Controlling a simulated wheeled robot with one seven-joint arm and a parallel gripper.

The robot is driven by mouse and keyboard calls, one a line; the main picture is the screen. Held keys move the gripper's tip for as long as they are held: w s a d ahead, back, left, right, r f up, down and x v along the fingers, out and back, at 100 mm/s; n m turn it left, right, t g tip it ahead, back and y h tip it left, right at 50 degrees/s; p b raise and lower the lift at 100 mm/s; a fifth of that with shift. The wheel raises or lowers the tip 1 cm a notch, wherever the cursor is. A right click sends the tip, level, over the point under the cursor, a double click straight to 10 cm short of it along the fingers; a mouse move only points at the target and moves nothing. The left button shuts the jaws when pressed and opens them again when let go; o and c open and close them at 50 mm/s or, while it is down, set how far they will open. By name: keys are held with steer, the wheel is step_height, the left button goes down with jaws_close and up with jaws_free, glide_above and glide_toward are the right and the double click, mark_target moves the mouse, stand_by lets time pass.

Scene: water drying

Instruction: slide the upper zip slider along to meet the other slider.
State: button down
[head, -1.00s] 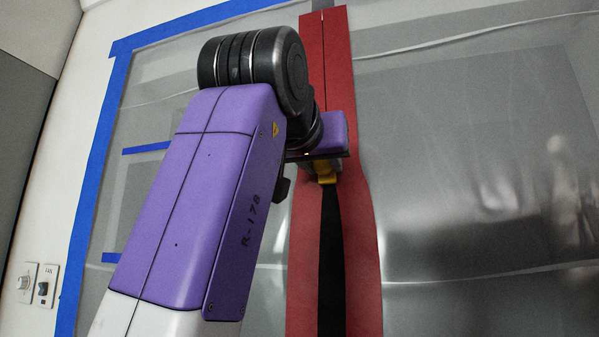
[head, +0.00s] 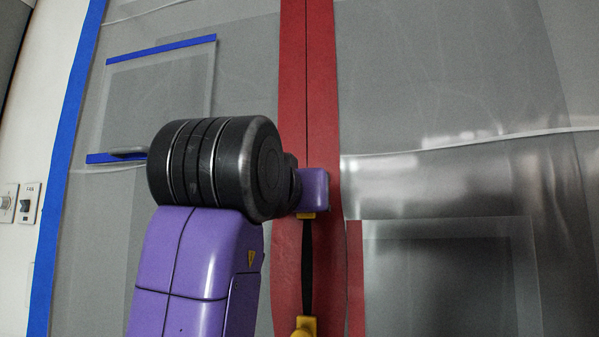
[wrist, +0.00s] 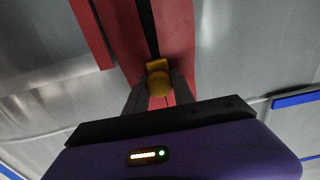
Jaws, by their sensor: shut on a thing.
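The red zip strip (head: 322,100) runs up the plastic sheet, with a thin closed seam above my gripper. My gripper (wrist: 158,85) is shut on the yellow upper slider (wrist: 158,68) in the wrist view. In the head view my wrist hides most of the upper slider, and only a yellow edge (head: 306,215) shows under it. The other slider (head: 304,327), also yellow, sits below at the bottom edge of the head view. Between the two sliders the zip is open as a narrow dark gap (head: 307,265), which also shows in the wrist view (wrist: 148,28).
Translucent plastic sheeting (head: 440,100) spreads on both sides, edged by blue tape (head: 62,165) at the left. A clear panel with blue strips (head: 160,95) is at upper left. Wall switches (head: 27,203) are at far left. A second red strip (head: 356,280) stands right of the zip.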

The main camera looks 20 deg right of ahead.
mark_target(301, 330)
step_height(301, 330, down, 16)
steer(key=b, duration=0.6)
steer(key=shift+r, duration=0.25)
steer(key=c, duration=1.1)
jaws_free()
steer(key=shift+s+a, duration=0.1)
steer(key=b+v, duration=0.1)
steer(key=v, duration=0.6)
steer(key=shift+s+a, duration=0.2)
steer(key=shift+s, duration=0.05)
